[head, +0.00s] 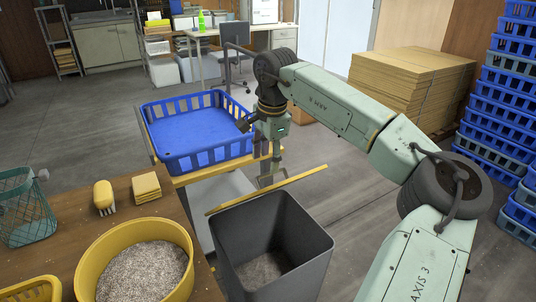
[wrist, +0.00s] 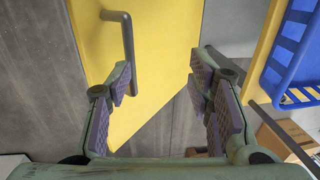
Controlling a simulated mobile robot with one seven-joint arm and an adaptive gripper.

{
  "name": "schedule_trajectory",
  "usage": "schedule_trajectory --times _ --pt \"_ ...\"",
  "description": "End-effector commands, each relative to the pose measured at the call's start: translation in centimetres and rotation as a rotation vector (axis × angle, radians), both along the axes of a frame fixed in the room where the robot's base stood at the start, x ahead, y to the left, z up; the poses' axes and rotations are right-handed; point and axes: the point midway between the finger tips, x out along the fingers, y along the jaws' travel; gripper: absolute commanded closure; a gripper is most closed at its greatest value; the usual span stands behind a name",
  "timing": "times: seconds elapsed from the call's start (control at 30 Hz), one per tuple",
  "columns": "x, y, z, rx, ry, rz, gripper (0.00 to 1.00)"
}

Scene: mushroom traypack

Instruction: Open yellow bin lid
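The dark grey bin (head: 305,262) stands at the lower middle of the head view, its top uncovered and its inside visible. Its yellow lid (head: 290,182) is raised at the far rim and shows nearly edge-on. In the wrist view the lid is a broad yellow panel (wrist: 155,75) with a grey bar handle (wrist: 128,40). My gripper (head: 268,175) is just behind the lid, on its far side. In the wrist view my gripper (wrist: 160,85) is open and its spread fingers hold nothing.
A blue crate (head: 163,168) on a yellow-edged stand is close to my gripper. A wooden table (head: 70,245) with a yellow tub (head: 186,232) is left of the bin. Cardboard stacks (head: 400,95) and blue crates (head: 508,105) stand at right.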

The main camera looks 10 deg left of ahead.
Motion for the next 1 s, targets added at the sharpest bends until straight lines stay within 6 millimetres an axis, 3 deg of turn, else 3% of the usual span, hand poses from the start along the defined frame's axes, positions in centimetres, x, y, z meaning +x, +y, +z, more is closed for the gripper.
schedule_trajectory --times 0.07,1.0 --pt "0.2 0.4 -0.4 0.005 0.000 0.005 0.72" --pt "3.1 2.2 5.5 0.004 -0.002 -0.001 0.72"
